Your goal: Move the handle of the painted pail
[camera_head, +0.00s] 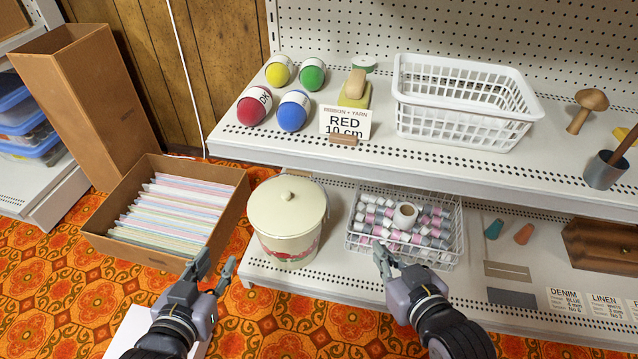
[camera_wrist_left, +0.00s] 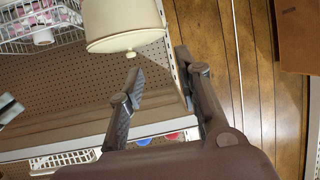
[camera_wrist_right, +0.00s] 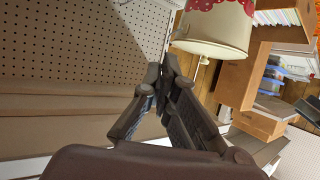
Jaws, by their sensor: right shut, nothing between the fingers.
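The painted pail (camera_head: 287,235) is cream with a red pattern low on its side, and stands upright at the left end of the lower shelf. A cream lid (camera_head: 270,208) with a small round knob (camera_head: 288,196) covers it. The pail also shows upside down in the left wrist view (camera_wrist_left: 120,22) and the right wrist view (camera_wrist_right: 215,30). My left gripper (camera_head: 214,265) is open and empty, left of the pail and apart from it. My right gripper (camera_head: 381,256) is shut and empty, right of the pail, near the spool basket.
A wire basket of spools (camera_head: 451,248) stands right of the pail. A cardboard box of files (camera_head: 240,200) is on the floor to its left. The upper shelf (camera_head: 235,143) overhangs behind, with painted balls, a sign (camera_head: 345,122) and a white basket (camera_head: 465,115).

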